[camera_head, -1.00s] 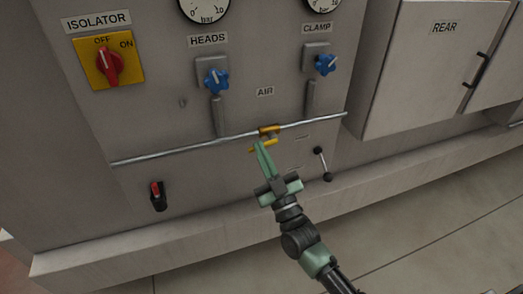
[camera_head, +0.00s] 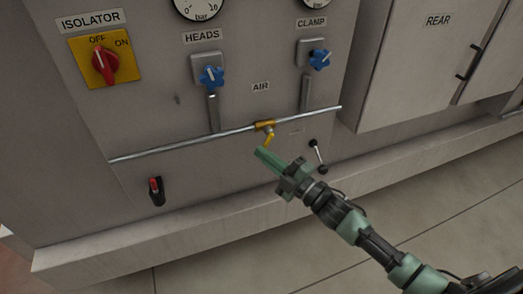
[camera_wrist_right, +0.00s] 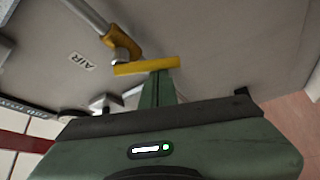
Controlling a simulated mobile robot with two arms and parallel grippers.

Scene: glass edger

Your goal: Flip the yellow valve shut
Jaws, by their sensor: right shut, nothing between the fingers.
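The yellow valve (camera_head: 264,125) sits on a thin horizontal pipe on the grey machine panel, under the AIR label. Its yellow lever (camera_head: 268,140) slants down and slightly left, crosswise to the pipe. In the right wrist view the lever (camera_wrist_right: 147,66) is a yellow bar in front of the valve body (camera_wrist_right: 122,45). My right gripper (camera_head: 262,154) is shut and empty, its fingertips just below the lever's lower end. In the wrist view the fingertips (camera_wrist_right: 160,80) meet the lever's edge; I cannot tell whether they touch. My left gripper is not in view.
Blue knobs (camera_head: 211,76) and a red isolator switch (camera_head: 104,65) are above the pipe (camera_head: 185,147). A ledge (camera_head: 110,245) runs below the panel; the floor is clear.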

